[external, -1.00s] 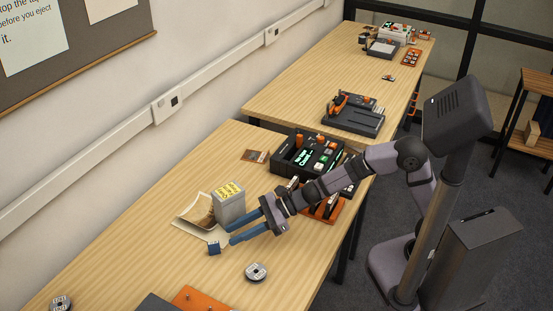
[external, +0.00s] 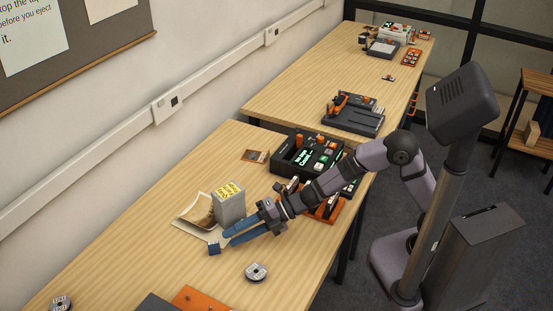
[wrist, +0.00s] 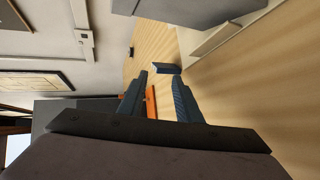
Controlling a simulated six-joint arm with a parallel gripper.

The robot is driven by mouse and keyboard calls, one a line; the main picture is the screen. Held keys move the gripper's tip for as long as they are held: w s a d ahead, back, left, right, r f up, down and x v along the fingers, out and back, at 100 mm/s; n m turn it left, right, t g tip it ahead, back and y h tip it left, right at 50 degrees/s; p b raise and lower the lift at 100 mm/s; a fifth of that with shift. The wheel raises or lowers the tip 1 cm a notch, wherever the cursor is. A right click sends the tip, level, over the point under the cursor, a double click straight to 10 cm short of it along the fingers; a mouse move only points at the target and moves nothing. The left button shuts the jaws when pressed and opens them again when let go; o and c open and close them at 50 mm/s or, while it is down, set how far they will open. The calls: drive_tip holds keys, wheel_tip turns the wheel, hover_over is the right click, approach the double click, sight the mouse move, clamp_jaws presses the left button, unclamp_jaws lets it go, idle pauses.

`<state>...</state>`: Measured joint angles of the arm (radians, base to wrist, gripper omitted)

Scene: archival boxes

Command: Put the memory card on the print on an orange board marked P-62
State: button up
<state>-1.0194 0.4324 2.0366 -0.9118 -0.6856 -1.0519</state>
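A small blue piece, which looks like the memory card (external: 214,248), stands on the near table just beyond my fingertips; it also shows in the wrist view (wrist: 167,69). My gripper (external: 226,237) is low over the table, its two blue fingers apart with nothing held between them. In the wrist view the gap between the fingers (wrist: 158,88) points toward the blue piece, which is past the tips. A small print on an orange-brown board (external: 256,156) lies farther back, left of the dark console. Its marking is too small to read.
A grey box with a yellow label (external: 229,205) stands close beside my fingers, by a paler print (external: 197,211). A round disc-like reel (external: 256,272) lies nearer. A dark console (external: 305,155) is behind my wrist. An orange board (external: 195,300) is at the front edge.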

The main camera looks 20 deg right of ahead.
sight(215, 253)
drive_tip(key=m, duration=0.5)
drive_tip(key=shift+p, duration=0.35)
drive_tip(key=m+p, duration=0.1)
drive_tip(key=m, duration=0.4)
drive_tip(key=shift+f, duration=0.15)
drive_tip(key=m, duration=0.4)
drive_tip(key=shift+f+m, duration=0.15)
drive_tip(key=shift+m, duration=0.15)
drive_tip(key=m+p, duration=0.1)
drive_tip(key=m, duration=0.3)
drive_tip(key=shift+w+f, duration=0.1)
drive_tip(key=shift+f, duration=0.05)
drive_tip(key=shift+a, duration=0.1)
drive_tip(key=shift+r+p+x, duration=0.2)
drive_tip(key=shift+p+x, duration=0.05)
drive_tip(key=shift+x, duration=1.55)
drive_tip(key=shift+r+p+x, duration=0.2)
drive_tip(key=shift+x, duration=1.6)
drive_tip(key=shift+w+a, duration=0.1)
drive_tip(key=shift+a, duration=0.05)
drive_tip(key=shift+c, duration=0.3)
clamp_jaws()
